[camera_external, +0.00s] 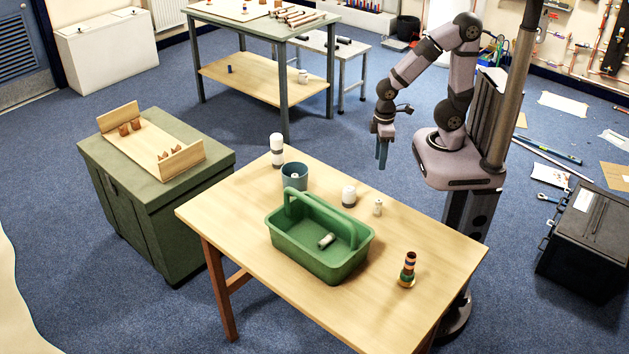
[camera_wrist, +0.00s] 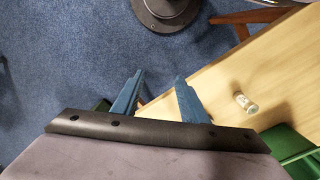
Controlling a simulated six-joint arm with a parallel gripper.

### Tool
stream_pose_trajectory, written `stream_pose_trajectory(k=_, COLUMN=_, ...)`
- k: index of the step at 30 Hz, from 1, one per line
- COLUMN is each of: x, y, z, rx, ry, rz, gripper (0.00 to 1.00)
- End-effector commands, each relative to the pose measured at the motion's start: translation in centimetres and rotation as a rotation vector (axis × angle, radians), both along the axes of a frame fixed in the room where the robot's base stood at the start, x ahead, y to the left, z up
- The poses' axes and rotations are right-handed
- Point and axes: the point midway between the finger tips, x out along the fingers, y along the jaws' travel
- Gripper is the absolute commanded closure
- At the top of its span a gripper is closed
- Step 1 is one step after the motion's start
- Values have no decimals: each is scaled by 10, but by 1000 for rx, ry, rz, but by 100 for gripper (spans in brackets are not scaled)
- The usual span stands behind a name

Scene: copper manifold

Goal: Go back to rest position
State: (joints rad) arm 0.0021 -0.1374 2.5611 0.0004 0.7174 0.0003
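My gripper (camera_external: 382,154) hangs with its blue fingers pointing down, beyond the far edge of the wooden table (camera_external: 235,218) and above the blue floor. In the wrist view, my gripper (camera_wrist: 158,82) has its two blue fingers spread apart with nothing between them. My arm is folded, with the upper links raised above its base.
A green chest (camera_external: 150,220) stands left. Floor around my gripper is clear.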

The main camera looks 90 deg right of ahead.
Motion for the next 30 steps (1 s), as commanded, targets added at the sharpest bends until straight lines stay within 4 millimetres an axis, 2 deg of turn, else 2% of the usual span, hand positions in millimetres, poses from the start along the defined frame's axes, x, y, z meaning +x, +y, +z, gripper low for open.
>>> stream_pose_trajectory(k=1, x=0, y=0, z=18, rx=0, ry=0, rz=2, gripper=60)
stream_pose_trajectory(k=9, x=0, y=0, z=69, rx=-1, ry=1, rz=5, gripper=60)
stream_pose_trajectory(k=12, x=0, y=0, z=81, rx=-1, ry=1, rz=6, gripper=60)
stream_pose_trajectory(k=17, x=0, y=0, z=88, rx=-1, ry=1, rz=7, gripper=60)
stream_pose_trajectory(k=30, x=0, y=0, z=87, rx=-1, ry=1, rz=7, gripper=60)
